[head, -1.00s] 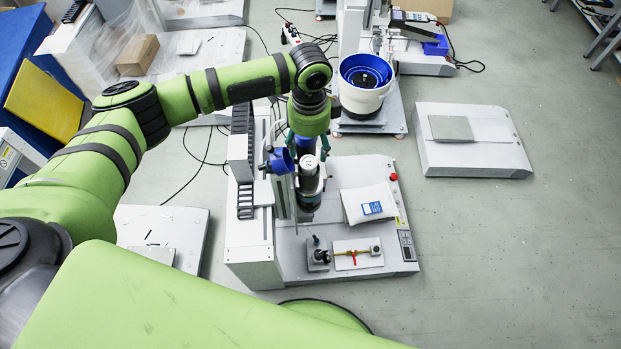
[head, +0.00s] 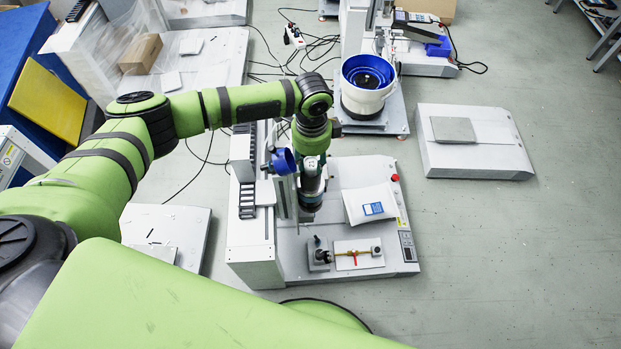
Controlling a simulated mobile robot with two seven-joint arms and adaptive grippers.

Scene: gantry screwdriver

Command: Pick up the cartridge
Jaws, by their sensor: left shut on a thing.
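My left arm reaches in from the left and points down over the gantry screwdriver station (head: 345,268). My left gripper (head: 311,200) is at the lower end of the dark wrist, in front of the station's upright column. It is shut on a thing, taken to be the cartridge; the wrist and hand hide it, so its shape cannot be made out. My right gripper is not in view.
A white pouch with a blue label (head: 371,207) lies right of the gripper. A small fixture plate (head: 358,254) is in front. A dark slotted rack (head: 246,200) stands left. A blue-lined bowl feeder (head: 367,85) is behind. Open floor lies right.

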